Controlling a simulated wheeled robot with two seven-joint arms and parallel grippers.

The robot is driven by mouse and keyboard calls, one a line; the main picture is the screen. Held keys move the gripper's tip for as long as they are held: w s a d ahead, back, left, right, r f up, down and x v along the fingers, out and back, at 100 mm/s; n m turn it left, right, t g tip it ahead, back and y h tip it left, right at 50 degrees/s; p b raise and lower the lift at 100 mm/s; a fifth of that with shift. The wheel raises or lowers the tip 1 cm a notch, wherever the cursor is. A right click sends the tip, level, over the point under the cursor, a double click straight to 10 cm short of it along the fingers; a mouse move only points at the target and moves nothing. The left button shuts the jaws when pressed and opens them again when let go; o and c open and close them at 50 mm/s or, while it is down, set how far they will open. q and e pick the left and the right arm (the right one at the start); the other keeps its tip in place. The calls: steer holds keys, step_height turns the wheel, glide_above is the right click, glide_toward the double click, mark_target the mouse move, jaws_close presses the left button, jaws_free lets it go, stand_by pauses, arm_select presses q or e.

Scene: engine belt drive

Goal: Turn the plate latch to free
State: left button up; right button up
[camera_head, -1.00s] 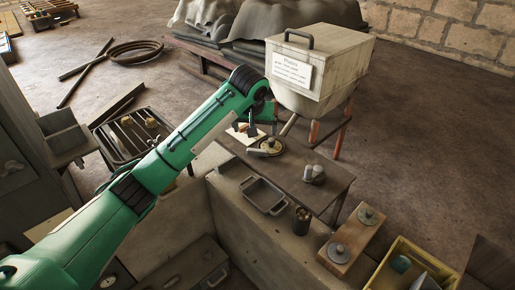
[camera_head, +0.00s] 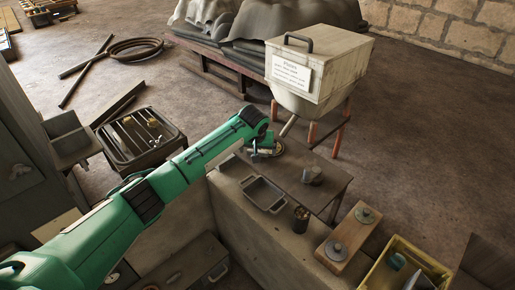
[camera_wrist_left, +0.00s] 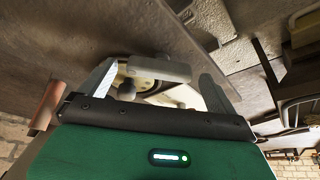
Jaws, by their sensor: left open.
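A round plate with brass-coloured parts (camera_head: 272,150) lies on the dark bench, partly hidden by my left gripper. My left gripper (camera_head: 262,152) is low over it. In the left wrist view, the open fingers of my left gripper (camera_wrist_left: 160,85) stand on both sides of a pale grey bar (camera_wrist_left: 160,68), which looks like the plate latch. A small rounded knob (camera_wrist_left: 127,90) sits below the bar, beside the left finger. The bar lies across the gap between the fingers. I cannot tell whether either finger touches it. My right gripper is not in view.
An empty metal tray (camera_head: 263,194) and a dark cup (camera_head: 301,220) are nearer. A pale hopper (camera_head: 325,70) stands behind the bench. A wooden block with two discs (camera_head: 347,238) is at right.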

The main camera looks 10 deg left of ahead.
arm_select(q)
steer(key=c, duration=1)
steer(key=shift+o, duration=0.2)
steer(key=shift+m+h+p, duration=0.4)
steer(key=shift+m+p, duration=0.1)
steer(key=shift+m, duration=0.2)
steer(key=shift+a+m+h+p, duration=0.1)
steer(key=shift+m+h+p, duration=0.35)
steer(key=shift+m, duration=0.65)
steer(key=shift+m+g+h, duration=0.4)
steer(key=shift+m+h, duration=0.25)
steer(key=shift+m, duration=1.15)
